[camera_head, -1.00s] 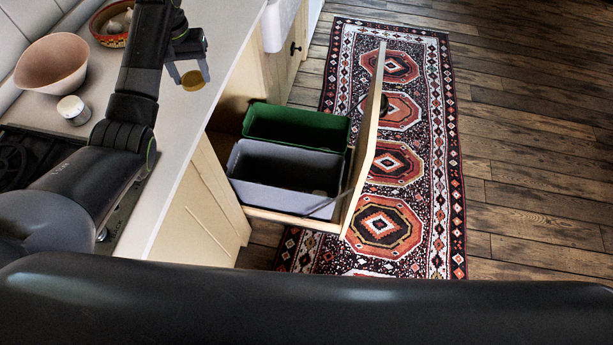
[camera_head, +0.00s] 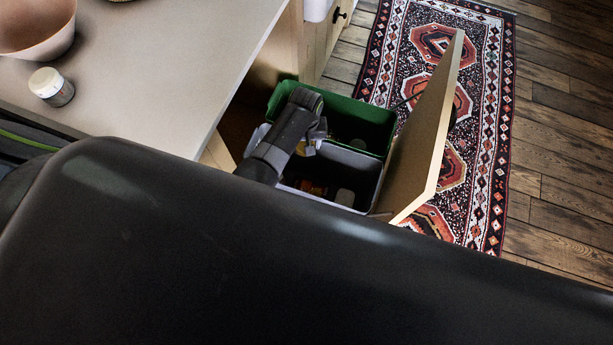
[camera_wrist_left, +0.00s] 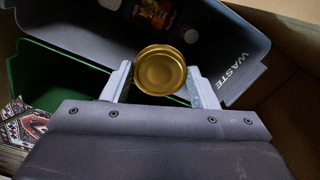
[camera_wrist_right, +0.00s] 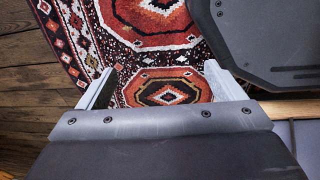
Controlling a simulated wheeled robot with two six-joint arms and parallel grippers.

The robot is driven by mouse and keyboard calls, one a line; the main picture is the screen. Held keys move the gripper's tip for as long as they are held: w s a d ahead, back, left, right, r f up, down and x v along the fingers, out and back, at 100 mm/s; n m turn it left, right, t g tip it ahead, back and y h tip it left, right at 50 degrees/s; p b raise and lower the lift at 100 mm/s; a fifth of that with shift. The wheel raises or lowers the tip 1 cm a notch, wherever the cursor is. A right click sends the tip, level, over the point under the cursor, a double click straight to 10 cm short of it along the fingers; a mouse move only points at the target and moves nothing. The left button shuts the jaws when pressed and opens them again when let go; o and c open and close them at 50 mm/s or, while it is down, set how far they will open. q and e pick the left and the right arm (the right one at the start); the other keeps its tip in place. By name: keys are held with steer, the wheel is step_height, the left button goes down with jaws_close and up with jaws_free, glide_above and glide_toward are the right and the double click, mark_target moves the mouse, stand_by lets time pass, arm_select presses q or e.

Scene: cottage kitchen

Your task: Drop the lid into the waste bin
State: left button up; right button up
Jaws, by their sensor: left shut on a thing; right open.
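My left gripper (camera_head: 310,138) reaches down over the pull-out bins. In the left wrist view the gripper (camera_wrist_left: 160,82) is shut on the round gold lid (camera_wrist_left: 160,68). The waste bin (camera_head: 362,163) is the grey one nearer me, and its wall reads WASTE in the left wrist view (camera_wrist_left: 222,38). A few items lie on its floor. The lid is held above the bins, close to where the grey and green bins meet; I cannot tell its exact height. My right gripper (camera_wrist_right: 158,88) is open and empty, above the rug.
A green bin (camera_head: 350,110) stands behind the grey one. The open drawer front (camera_head: 425,125) rises right of the bins. A white-capped jar (camera_head: 52,86) and a pink bowl (camera_head: 35,38) stand on the counter (camera_head: 170,80). The patterned rug (camera_head: 490,150) lies beyond.

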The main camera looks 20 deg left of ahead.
arm_select(q)
steer(key=shift+s+d+f, duration=0.2)
steer(key=shift+s+f, duration=0.05)
steer(key=shift+f, duration=0.25)
steer(key=shift+s+d+f, duration=0.15)
steer(key=shift+s+f, duration=0.05)
steer(key=shift+f, duration=0.25)
step_height(320, 180, down, 6)
steer(key=b, duration=0.6)
steer(key=shift+r+b, duration=0.15)
steer(key=shift+b, duration=0.25)
arm_select(e)
step_height(320, 180, down, 7)
steer(key=shift+w+d, duration=0.15)
steer(key=shift+w, duration=0.15)
steer(key=shift+f, duration=0.1)
arm_select(q)
steer(key=o, duration=1)
arm_select(e)
steer(key=shift+a, duration=0.2)
arm_select(q)
steer(key=shift+r, duration=0.15)
steer(key=shift+r+p, duration=1.9)
steer(key=shift+r, duration=6.7)
arm_select(e)
steer(key=shift+d+r, duration=0.15)
steer(key=shift+r, duration=0.8)
steer(key=shift+d+r, duration=0.1)
steer(key=shift+r, duration=0.85)
